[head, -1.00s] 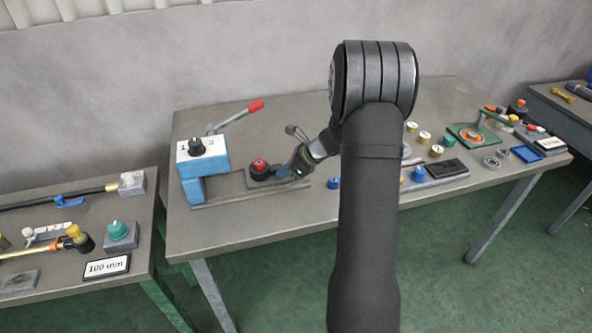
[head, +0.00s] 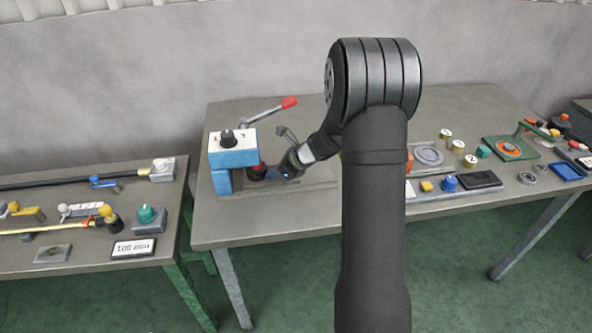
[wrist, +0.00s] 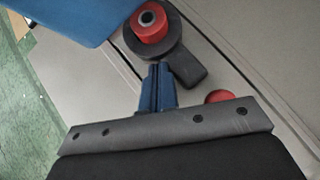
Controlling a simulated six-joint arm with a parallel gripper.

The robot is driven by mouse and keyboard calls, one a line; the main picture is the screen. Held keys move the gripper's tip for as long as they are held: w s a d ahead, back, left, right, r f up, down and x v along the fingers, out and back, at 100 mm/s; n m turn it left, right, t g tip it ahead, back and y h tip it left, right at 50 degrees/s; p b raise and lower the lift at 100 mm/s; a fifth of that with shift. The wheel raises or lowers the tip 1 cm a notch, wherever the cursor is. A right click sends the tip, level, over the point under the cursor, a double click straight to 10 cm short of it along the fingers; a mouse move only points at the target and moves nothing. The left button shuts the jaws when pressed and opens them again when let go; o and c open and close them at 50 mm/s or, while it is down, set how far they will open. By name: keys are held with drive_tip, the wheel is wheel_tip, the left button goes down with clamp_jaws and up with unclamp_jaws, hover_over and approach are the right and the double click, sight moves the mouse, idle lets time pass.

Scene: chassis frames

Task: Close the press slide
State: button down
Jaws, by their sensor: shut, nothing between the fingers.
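The blue press (head: 233,157) with a white top and black dial stands at the left of the main table. The slide's red and black knob (head: 257,172) is close against the press's right side; it also shows in the wrist view (wrist: 152,27), near the blue press body (wrist: 75,12). My gripper (head: 277,172) is just right of the knob. In the wrist view its blue fingers (wrist: 157,68) are together, empty, at the edge of the knob's black base. Whether they touch it I cannot tell. The slide's plate is mostly hidden in the head view.
A lever with a red tip (head: 289,102) rises behind the press. A table with rods and a teal knob (head: 147,213) stands left. Several small parts and a black tray (head: 479,180) lie to the right. My arm hides the table's middle.

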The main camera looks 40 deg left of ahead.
sight(262, 174)
drive_tip(key=shift+s+a, duration=1.15)
drive_tip(key=shift+s, duration=0.1)
drive_tip(key=shift+w+d, duration=0.1)
drive_tip(key=shift+d, duration=0.2)
drive_tip(key=d, duration=0.1)
drive_tip(key=w+d, duration=0.1)
drive_tip(key=d, duration=0.1)
drive_tip(key=d+r, duration=0.1)
drive_tip(key=shift+w+d, duration=0.25)
drive_tip(key=shift+w, duration=0.1)
drive_tip(key=v, duration=0.8)
drive_tip(key=shift+d+r, duration=0.2)
drive_tip(key=shift+d, duration=0.1)
